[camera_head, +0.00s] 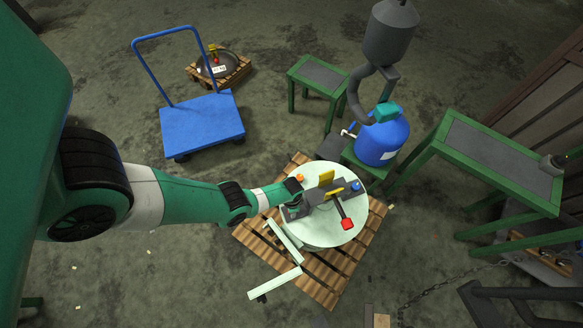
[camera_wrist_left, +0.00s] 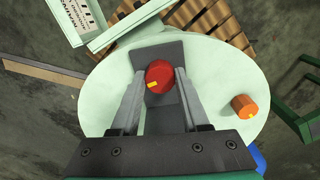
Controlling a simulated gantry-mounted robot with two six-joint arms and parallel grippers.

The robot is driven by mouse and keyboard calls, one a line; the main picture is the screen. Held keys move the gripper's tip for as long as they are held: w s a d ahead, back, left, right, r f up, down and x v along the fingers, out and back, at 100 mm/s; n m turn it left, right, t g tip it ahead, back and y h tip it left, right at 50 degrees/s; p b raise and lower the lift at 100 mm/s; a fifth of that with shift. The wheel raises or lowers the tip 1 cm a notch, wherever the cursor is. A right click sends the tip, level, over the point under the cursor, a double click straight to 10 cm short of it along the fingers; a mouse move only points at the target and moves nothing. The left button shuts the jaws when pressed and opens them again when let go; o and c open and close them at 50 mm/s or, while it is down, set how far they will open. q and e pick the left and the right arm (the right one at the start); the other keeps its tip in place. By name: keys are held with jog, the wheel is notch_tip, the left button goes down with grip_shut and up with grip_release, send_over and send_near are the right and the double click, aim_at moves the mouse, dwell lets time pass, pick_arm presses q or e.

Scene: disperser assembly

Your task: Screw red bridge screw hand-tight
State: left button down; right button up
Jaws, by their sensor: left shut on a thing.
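The red bridge screw (camera_wrist_left: 158,72), a round red knob with a small yellow mark, sits between the fingertips of my left gripper (camera_wrist_left: 157,82) in the left wrist view. The gripper is shut on it. Below it is a dark grey plate (camera_wrist_left: 165,52), the bridge, on a round pale lid (camera_wrist_left: 225,75). In the head view my left gripper (camera_head: 297,197) is low over the left part of the lid (camera_head: 317,234) and hides the red screw. My right gripper is in neither view.
An orange knob (camera_wrist_left: 243,105) stands on the lid; a blue knob (camera_head: 356,186), yellow pieces (camera_head: 326,178) and a dark bar with a red end (camera_head: 347,224) are also there. A wooden pallet (camera_head: 318,282) lies beneath. A blue drum (camera_head: 383,142) stands behind, right.

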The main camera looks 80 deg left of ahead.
pick_arm(q)
jog(key=shift+m, duration=0.9)
jog(key=shift+c, duration=2)
grip_release()
notch_tip(320, 180, up, 12)
jog(key=p, duration=1.1)
jog(key=shift+f+p, duration=0.2)
jog(key=shift+p, duration=0.1)
